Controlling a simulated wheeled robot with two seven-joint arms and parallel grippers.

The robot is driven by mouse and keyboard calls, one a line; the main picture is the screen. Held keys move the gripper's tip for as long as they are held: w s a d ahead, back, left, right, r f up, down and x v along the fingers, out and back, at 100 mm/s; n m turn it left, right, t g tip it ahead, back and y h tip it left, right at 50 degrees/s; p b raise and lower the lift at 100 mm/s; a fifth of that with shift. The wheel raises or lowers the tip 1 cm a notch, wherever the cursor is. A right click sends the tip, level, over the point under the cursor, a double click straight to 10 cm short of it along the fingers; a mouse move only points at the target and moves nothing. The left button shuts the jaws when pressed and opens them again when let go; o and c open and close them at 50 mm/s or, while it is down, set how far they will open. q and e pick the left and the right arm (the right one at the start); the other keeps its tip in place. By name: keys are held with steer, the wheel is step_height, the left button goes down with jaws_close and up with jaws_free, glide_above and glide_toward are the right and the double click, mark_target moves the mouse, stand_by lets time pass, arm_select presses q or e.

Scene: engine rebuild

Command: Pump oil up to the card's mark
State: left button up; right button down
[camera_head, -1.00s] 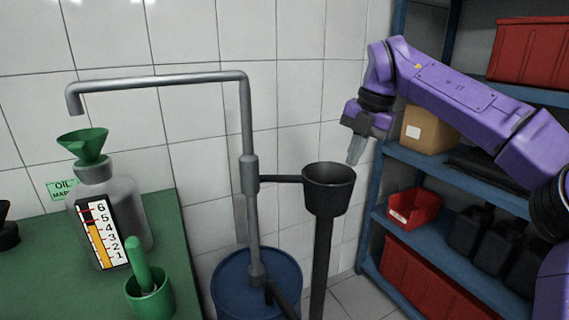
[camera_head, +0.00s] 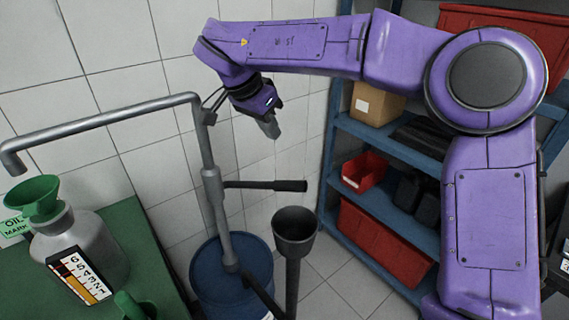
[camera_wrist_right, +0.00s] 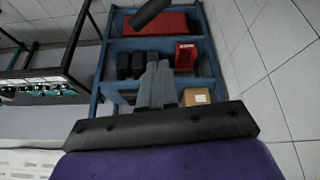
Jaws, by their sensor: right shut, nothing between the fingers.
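The grey pump pipe (camera_head: 207,150) rises from the blue oil drum (camera_head: 205,270). Its spout (camera_head: 14,160) hangs over a green funnel (camera_head: 36,195) in the grey bottle (camera_head: 85,240). The pump's dark lever (camera_head: 265,185) sticks out level to the right. A gauge strip (camera_head: 80,276) numbered 1 to 6, with an orange column, is on the bottle. The green mark card (camera_head: 15,228) is partly hidden behind the bottle. My right gripper (camera_head: 271,128) is shut and empty, above the lever and apart from it; its fingers show in the right wrist view (camera_wrist_right: 157,85). My left gripper is not in view.
A black cup on a post (camera_head: 295,236) stands in front of the lever's end. The blue shelf (camera_head: 385,145) at right holds a cardboard box (camera_head: 378,102), red bins and dark jugs. A green table (camera_head: 145,250) carries the bottle and a green holder (camera_head: 130,306).

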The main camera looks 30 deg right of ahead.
steer(key=n, duration=0.5)
steer(key=shift+n, duration=0.3)
steer(key=shift+d, duration=0.1)
glide_above(287, 182)
steer(key=w, duration=0.2)
steer(key=f, duration=0.8)
steer(key=shift+s+d+f, duration=0.25)
steer(key=shift+d+f, duration=0.1)
steer(key=shift+f, duration=0.05)
steer(key=shift+s+a+f, duration=0.1)
steer(key=shift+s+f, duration=0.15)
steer(key=shift+f, duration=0.4)
steer(key=shift+s+a+f, duration=0.1)
steer(key=shift+s+f, duration=0.2)
steer(key=shift+f, duration=0.35)
steer(key=shift+s+a+f, duration=0.1)
steer(key=shift+s+f, duration=0.15)
steer(key=shift+f, duration=0.4)
